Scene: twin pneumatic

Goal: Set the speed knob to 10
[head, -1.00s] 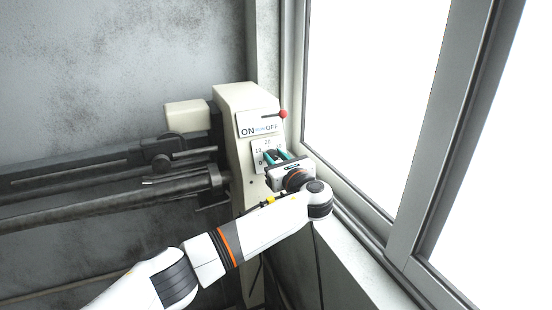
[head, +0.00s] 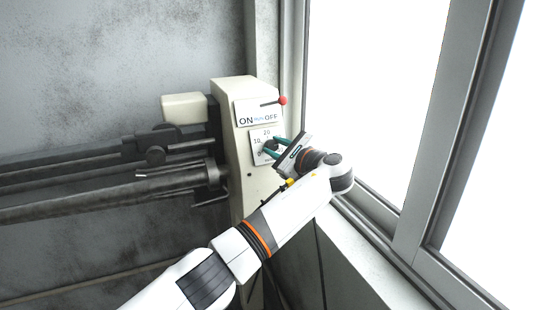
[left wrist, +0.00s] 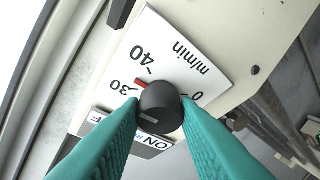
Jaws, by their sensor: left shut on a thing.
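The speed knob (left wrist: 160,106) is a dark round knob on a white dial plate (left wrist: 190,60) marked 0, 30, 40 and m/min in the left wrist view. A red mark shows beside the knob near 30; I cannot tell whether it is the pointer. In the head view the dial plate (head: 258,135) shows 10 and 20, with the knob (head: 270,146) partly covered. My left gripper (head: 275,146) is shut on the knob, its teal fingers on either side, its body tilted to the right. The right gripper is out of view.
Above the dial is an ON/OFF plate (head: 250,119) with a red-tipped lever (head: 283,100). A window frame (head: 375,205) stands close to the right of my gripper. Dark machine rails (head: 80,195) run left from the cream housing (head: 232,88).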

